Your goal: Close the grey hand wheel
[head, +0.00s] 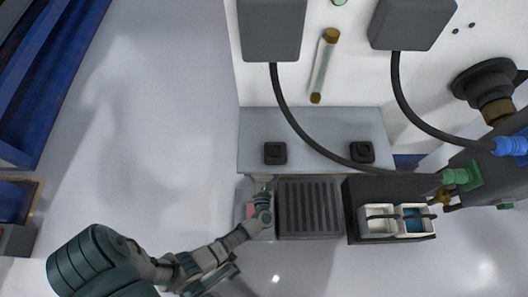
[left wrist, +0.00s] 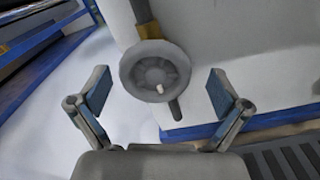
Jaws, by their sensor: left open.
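The grey hand wheel (left wrist: 155,70) shows in the left wrist view, a round light-grey wheel with a small pale knob near its lower rim. It sits at the end of a dark stem with a brass collar (left wrist: 149,30), beside a white panel. My left gripper (left wrist: 159,92) is open, its two blue-padded fingers apart on either side of the wheel in the picture; no contact shows. In the head view my left gripper (head: 263,208) is small, left of the dark grate, and I cannot make out the wheel there. My right gripper is not in view.
A dark slatted grate (head: 309,208) lies right of my left gripper, then a black box with two white containers (head: 377,218). A grey ledge (head: 315,125) with two black knobs is above. A blue rack (head: 45,80) stands at the left. The floor between is clear.

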